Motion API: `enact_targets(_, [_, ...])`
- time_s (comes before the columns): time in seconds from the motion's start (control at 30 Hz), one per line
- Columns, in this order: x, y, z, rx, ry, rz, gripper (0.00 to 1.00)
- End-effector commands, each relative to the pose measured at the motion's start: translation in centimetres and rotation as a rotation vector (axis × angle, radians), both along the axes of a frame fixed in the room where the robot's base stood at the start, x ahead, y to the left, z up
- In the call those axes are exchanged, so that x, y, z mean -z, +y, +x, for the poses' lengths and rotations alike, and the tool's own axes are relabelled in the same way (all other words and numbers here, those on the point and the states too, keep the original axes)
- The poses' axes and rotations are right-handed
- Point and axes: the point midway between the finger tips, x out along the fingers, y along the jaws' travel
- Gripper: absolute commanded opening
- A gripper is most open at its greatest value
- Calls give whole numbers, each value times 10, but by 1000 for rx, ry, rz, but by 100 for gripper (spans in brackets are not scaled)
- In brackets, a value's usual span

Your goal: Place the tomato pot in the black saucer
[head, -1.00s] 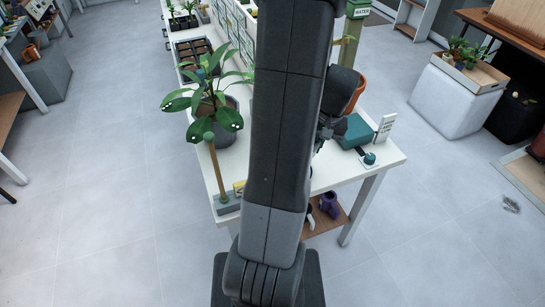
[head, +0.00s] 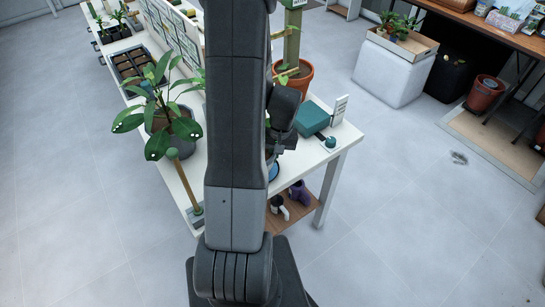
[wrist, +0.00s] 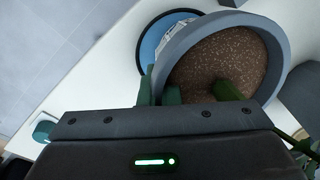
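A round grey pot (wrist: 184,67) filled with brown soil is close in the wrist view, with a green stem (wrist: 228,90) in it. I take it as the tomato pot. My gripper (wrist: 160,92) has its two green fingertips close together at the pot's near-left rim, one outside and one inside, and looks shut on the rim. A dark-rimmed disc with a blue face (wrist: 150,47) lies partly behind the pot; it also shows in the head view (head: 274,171). I cannot tell whether the pot touches it. No plainly black saucer is visible. My arm hides much in the head view.
A large-leaved plant in a grey pot (head: 158,119) stands left on the white table (head: 338,137). A terracotta pot (head: 297,86) stands behind my gripper. A teal box (head: 312,118) and white sign (head: 340,108) are at the right end.

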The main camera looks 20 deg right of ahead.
Motion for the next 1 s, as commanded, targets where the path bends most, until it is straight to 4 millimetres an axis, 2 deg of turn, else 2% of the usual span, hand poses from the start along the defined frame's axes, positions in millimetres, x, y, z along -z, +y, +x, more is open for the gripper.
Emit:
enact_targets(0.13, [11,0,0,0,1,0,0])
enact_targets(0.37, [13,0,0,-1,-1,0,0])
enact_targets(0.4, [13,0,0,0,0,0,9])
enact_targets(0.5, [13,0,0,0,0,0,25])
enact_targets(0.83, [11,0,0,0,-2,0,25])
enact_targets(1.0, [-5,-3,0,1,-5,-1,25])
